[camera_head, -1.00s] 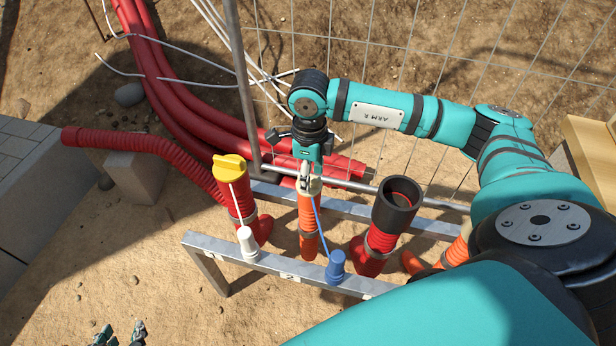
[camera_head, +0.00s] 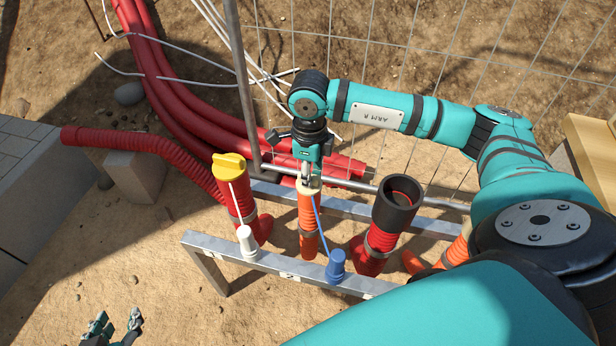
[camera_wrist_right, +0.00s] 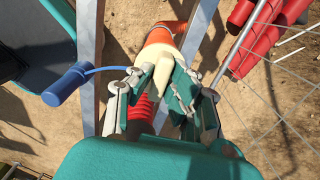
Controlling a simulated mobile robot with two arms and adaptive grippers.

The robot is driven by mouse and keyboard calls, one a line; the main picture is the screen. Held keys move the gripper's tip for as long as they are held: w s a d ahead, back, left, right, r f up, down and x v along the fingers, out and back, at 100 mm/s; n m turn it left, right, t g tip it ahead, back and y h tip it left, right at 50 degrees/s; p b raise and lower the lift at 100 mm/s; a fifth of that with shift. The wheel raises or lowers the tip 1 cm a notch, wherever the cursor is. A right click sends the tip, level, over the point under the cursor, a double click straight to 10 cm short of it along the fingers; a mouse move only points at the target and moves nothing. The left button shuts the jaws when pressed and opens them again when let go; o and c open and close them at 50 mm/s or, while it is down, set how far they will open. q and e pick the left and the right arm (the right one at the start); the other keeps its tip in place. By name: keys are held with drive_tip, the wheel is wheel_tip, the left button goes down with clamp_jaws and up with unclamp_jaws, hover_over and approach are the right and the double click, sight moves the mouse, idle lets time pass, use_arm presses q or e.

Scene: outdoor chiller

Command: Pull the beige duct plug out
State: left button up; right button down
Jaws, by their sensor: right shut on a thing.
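The beige duct plug (camera_head: 314,187) is at the top of the middle orange duct (camera_head: 307,222). My right gripper (camera_head: 308,176) comes down on it from above and is shut on it. In the right wrist view the beige plug (camera_wrist_right: 153,62) sits between the two fingers (camera_wrist_right: 158,82), with the orange duct (camera_wrist_right: 167,30) beyond it. How far the plug sits inside the duct is hidden. A blue cord runs from beside the plug down to a blue cap (camera_head: 336,266). My left gripper (camera_head: 120,322) is low at the bottom left, empty, its fingers apart.
A yellow plug (camera_head: 229,164) tops the red duct on the left, and a white cap (camera_head: 247,241) hangs near it. A wide black-collared duct (camera_head: 397,196) stands open close on the right. A metal frame (camera_head: 275,263) runs in front; wire mesh fence stands behind.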

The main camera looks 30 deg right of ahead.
use_arm(q)
drive_tip(key=shift+s+a+f+g, duration=0.2)
drive_tip(key=shift+s+f+g, duration=0.2)
drive_tip(key=shift+s+f, duration=0.05)
use_arm(e)
drive_tip(key=shift+r, duration=0.25)
idle(0.4)
use_arm(q)
drive_tip(key=shift+s+a+f, duration=0.1)
drive_tip(key=shift+s+f, duration=0.15)
drive_tip(key=shift+s, duration=0.15)
use_arm(e)
drive_tip(key=shift+r, duration=0.1)
use_arm(q)
drive_tip(key=shift+s+a+f+g+y+p, duration=0.3)
drive_tip(key=shift+s+f+g+p, duration=0.1)
drive_tip(key=shift+s+g, duration=0.2)
use_arm(e)
drive_tip(key=shift+r, duration=0.25)
use_arm(q)
drive_tip(key=shift+s, duration=0.1)
use_arm(e)
drive_tip(key=shift+r, duration=0.1)
